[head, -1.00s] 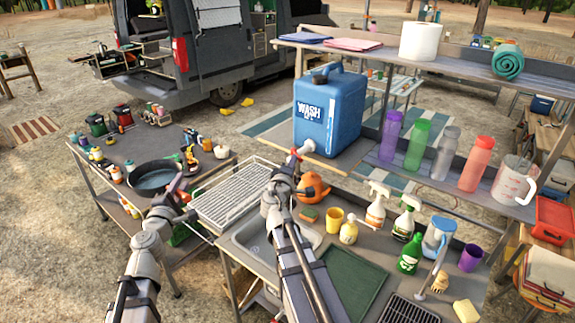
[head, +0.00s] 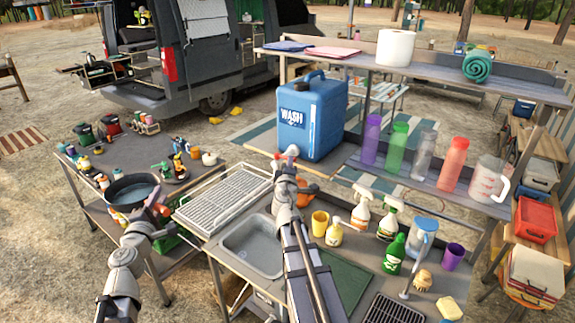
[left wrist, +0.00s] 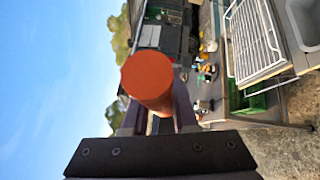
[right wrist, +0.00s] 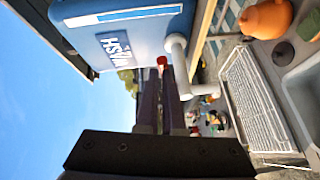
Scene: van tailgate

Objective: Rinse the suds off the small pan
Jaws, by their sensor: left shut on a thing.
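The dark round pan (head: 121,196) with a bluish inside shows at the left, over the left side table in the head view. I cannot tell whether it touches the table. My left gripper (head: 157,212) is shut on its handle, whose orange-brown end (left wrist: 150,80) fills the gap between the fingers in the left wrist view. The blue WASH jug (head: 318,118) stands on a shelf with its white tap (right wrist: 177,52) toward me. My right gripper (right wrist: 161,92) is close to the tap and a small red part (right wrist: 162,61). Its finger gap is unclear. I cannot make out suds.
A sink (head: 255,246) with a white drying rack (head: 222,199) to its left lies below the jug. A yellow cup (head: 320,223), spray bottles (head: 361,212) and a green bottle (head: 395,252) stand right of the sink. The sink basin looks empty.

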